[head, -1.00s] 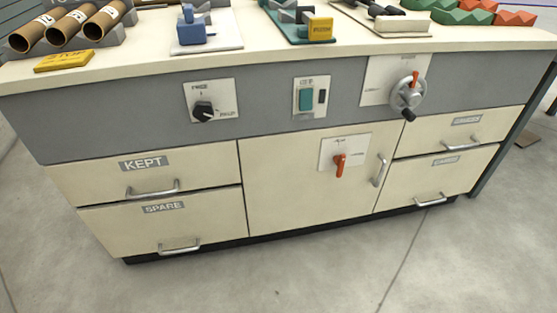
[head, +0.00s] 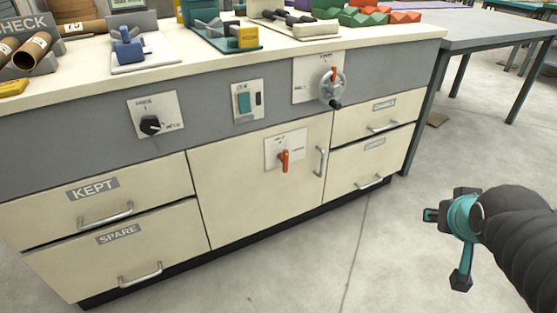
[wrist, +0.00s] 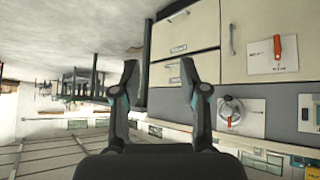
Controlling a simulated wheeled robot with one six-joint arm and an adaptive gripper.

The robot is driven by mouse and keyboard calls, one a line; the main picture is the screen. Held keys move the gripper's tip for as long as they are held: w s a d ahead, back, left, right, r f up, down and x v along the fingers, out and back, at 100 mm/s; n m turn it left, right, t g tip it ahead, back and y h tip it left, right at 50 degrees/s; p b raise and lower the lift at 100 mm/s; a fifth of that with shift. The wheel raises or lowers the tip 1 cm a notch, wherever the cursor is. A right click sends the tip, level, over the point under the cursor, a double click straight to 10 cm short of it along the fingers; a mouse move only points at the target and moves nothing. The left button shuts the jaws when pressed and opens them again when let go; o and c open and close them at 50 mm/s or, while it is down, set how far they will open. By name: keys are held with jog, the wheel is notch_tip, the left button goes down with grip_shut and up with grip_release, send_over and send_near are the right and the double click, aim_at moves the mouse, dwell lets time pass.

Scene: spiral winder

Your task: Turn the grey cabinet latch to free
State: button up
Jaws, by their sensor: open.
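The cabinet latch (head: 283,160) is a red-orange lever on a white plate (head: 272,149), on the cream door (head: 235,190) of the grey-fronted bench. Its lever points roughly straight down; the plate's lettering is too small to read. It also shows in the wrist view (wrist: 277,47), at the upper right. My gripper (head: 446,247) is at the right of the head view, over the floor and well apart from the latch. In the wrist view my gripper (wrist: 159,75) has its two fingers spread, with nothing between them.
A black selector knob (head: 150,125), a teal switch (head: 244,102) and a crank wheel (head: 331,86) sit on the grey panel above. A door handle (head: 320,162) stands right of the latch. Drawers (head: 95,205) flank the door. The floor in front is clear.

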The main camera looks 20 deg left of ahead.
jog(key=w+a+f+n+t+y+b, duration=0.1)
jog(key=w+a+f, duration=0.1)
jog(key=w+a, duration=0.3)
jog(key=w+a+f+n+t+y+b, duration=0.1)
jog(key=w+a+f+t, duration=0.1)
jog(key=w, duration=0.5)
jog(key=n+y+b, duration=0.4)
jog(key=n+y, duration=0.2)
jog(key=y, duration=0.6)
send_near(287, 156)
jog(key=x, duration=1.1)
jog(key=shift+b, duration=0.3)
jog(key=shift+d, duration=0.1)
grip_shut()
